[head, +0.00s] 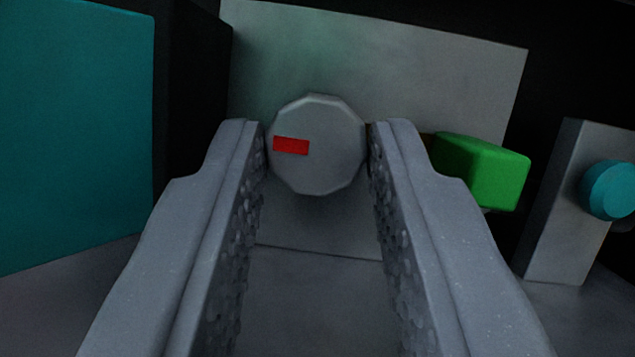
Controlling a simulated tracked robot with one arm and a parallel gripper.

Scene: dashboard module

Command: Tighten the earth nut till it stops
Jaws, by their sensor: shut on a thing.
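The earth nut (325,160) is a grey, many-sided knob with a red mark (291,146) on the left half of its face. It sits in front of a grey upright plate (400,65). My gripper (318,150) is shut on the nut, with one finger at its left side and one at its right. The red mark lies nearly level, pointing left from near the centre. The nut's shaft and the back of it are hidden.
A green block (482,172) stands close to the right finger. Further right is a grey panel (562,205) with a teal knob (607,190). A large teal panel (75,135) fills the left side. The grey floor below the plate looks clear.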

